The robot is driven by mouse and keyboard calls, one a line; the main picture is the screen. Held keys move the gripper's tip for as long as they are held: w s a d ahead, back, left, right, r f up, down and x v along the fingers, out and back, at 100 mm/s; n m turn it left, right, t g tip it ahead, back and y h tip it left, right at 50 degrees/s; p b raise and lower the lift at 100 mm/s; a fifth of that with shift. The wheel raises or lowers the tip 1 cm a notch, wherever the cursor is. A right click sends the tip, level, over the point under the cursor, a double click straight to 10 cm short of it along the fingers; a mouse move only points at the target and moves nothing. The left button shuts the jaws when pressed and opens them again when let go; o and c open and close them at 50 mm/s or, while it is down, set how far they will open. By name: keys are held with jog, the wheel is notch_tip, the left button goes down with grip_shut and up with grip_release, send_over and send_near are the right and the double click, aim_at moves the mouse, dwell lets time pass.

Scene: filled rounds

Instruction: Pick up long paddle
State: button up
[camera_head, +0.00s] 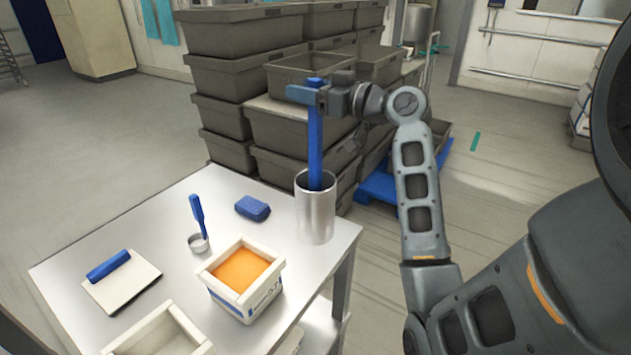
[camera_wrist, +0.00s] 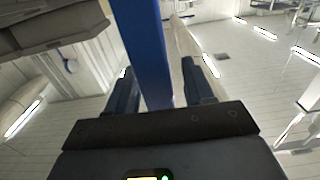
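The long paddle (camera_head: 315,145) is a long blue bar standing nearly upright in a metal cylinder (camera_head: 316,215) at the table's right corner. Its lower end is hidden inside the cylinder. My gripper (camera_head: 297,94) is at the paddle's upper end, with its blue fingers level and reaching past it. In the wrist view, the paddle (camera_wrist: 146,45) runs between my two fingers. A gap shows between the paddle and the right finger, so my gripper (camera_wrist: 160,72) looks open around it. Contact at the left finger cannot be told.
On the metal table (camera_head: 120,220) are a small cup (camera_head: 199,244) with a blue-handled tool, a blue block (camera_head: 253,208), a box with orange filling (camera_head: 240,290) and a white board (camera_head: 121,282) with a blue grip. Stacked grey crates (camera_head: 230,75) stand close behind my gripper.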

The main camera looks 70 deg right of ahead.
jog(key=c, duration=0.9)
grip_shut()
jog(key=shift+r, duration=0.1)
